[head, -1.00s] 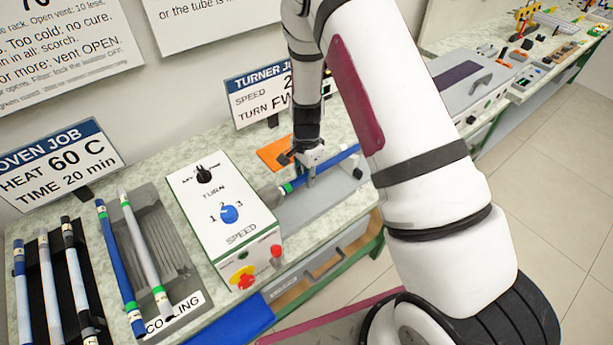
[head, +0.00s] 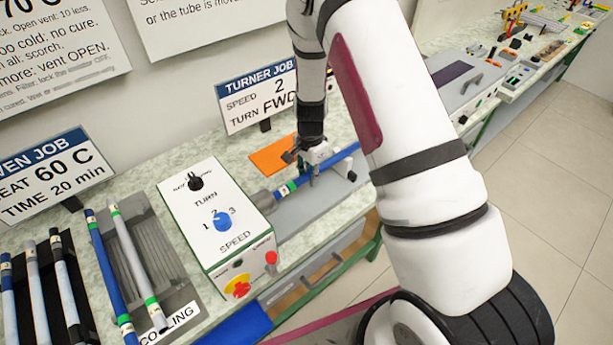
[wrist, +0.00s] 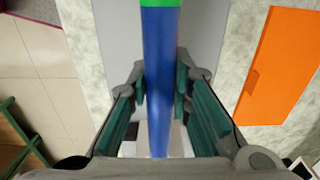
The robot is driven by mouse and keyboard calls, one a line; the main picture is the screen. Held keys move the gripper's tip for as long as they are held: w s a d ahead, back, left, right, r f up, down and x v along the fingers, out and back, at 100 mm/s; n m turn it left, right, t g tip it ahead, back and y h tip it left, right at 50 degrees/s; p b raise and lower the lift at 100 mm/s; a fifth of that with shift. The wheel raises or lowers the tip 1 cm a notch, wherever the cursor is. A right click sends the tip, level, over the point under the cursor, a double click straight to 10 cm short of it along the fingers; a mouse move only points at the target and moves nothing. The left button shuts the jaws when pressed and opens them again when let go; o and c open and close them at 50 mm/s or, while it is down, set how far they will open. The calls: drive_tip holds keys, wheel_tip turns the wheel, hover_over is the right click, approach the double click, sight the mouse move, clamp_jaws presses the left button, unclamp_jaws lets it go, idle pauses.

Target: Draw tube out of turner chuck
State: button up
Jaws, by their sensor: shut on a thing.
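A blue tube (head: 343,155) with a green band and a pale label near its left end lies along the turner's grey bed. That end is at the grey chuck (head: 262,200) on the side of the turner box (head: 214,221); I cannot tell whether its tip is still inside. My gripper (head: 312,172) is shut on the tube from above, to the right of the green band. In the wrist view the tube (wrist: 158,60) runs between the finger pads (wrist: 160,100), green band at the top edge. The chuck is out of the wrist view.
An orange pad (head: 273,155) lies behind the bed. The turner sign (head: 258,95) stands at the back. At left, a cooling rack (head: 172,265) holds tubes, and a black rack (head: 58,325) holds several more. My arm hides part of the bench to the right.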

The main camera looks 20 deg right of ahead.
drive_tip(key=shift+w+d+b, duration=0.2)
drive_tip(key=shift+w+d, duration=0.05)
drive_tip(key=shift+d, duration=0.5)
drive_tip(key=shift+w+d+b, duration=0.15)
drive_tip(key=shift+w+d, duration=0.1)
drive_tip(key=shift+d, duration=0.45)
drive_tip(key=shift+r, duration=0.15)
drive_tip(key=shift+r+p, duration=0.95)
drive_tip(key=shift+r, duration=3.5)
